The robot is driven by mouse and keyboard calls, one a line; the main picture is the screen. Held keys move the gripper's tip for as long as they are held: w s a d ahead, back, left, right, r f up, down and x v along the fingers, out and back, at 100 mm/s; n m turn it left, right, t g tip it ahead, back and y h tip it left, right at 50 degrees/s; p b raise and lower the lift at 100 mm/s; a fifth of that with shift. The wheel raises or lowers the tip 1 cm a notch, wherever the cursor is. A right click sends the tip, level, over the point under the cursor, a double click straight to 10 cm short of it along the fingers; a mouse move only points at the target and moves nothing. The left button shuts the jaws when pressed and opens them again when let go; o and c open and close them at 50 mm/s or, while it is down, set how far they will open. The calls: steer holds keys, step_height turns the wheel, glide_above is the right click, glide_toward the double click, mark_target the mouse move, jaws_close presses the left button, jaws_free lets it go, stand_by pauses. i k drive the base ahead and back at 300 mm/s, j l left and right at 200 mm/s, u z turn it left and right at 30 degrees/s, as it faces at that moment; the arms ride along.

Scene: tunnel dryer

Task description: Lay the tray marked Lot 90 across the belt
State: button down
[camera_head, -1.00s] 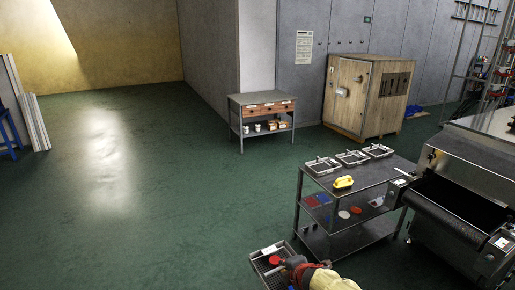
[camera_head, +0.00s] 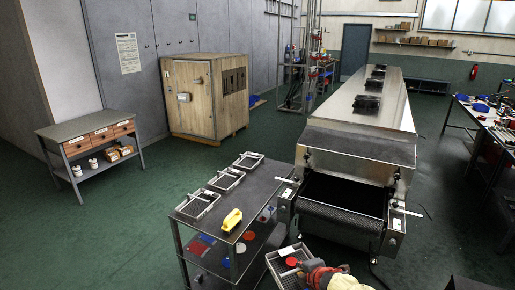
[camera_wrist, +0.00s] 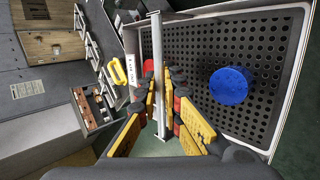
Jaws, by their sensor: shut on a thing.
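My gripper (camera_wrist: 162,100) is shut on the rim bar of a grey perforated tray (camera_wrist: 215,25). In the head view the tray (camera_head: 273,268) hangs at the bottom centre, in front of the belt, apart from it. A blue round piece (camera_wrist: 230,85) lies in it in the wrist view; a red round piece (camera_head: 291,261) shows at the tray in the head view. A white label (camera_wrist: 136,74) sits beside the bar; I cannot read it surely. The dark belt (camera_head: 340,217) comes out of the tunnel dryer (camera_head: 360,140) and its near end is bare.
A grey shelved table (camera_head: 256,192) stands left of the belt. Several wire trays (camera_head: 224,180) and a yellow object (camera_head: 231,219) are on its top. A wooden cabinet (camera_head: 203,95) and a drawer bench (camera_head: 95,140) stand behind left. A cluttered bench (camera_head: 490,120) is at the right.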

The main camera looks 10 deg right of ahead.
mark_target(350, 200)
steer(key=i+l+z, duration=0.15)
steer(key=z, duration=0.25)
steer(key=i+z, duration=0.6)
steer(key=z, duration=0.2)
steer(key=i+j+z, duration=0.15)
steer(key=z, duration=0.25)
steer(key=i+l+z, duration=0.2)
steer(key=i+z, duration=1)
steer(key=z, duration=0.15)
steer(key=i+u, duration=0.1)
steer(key=u, duration=0.25)
steer(key=i+u, duration=0.1)
steer(key=u, duration=0.65)
steer(key=i+l, duration=0.05)
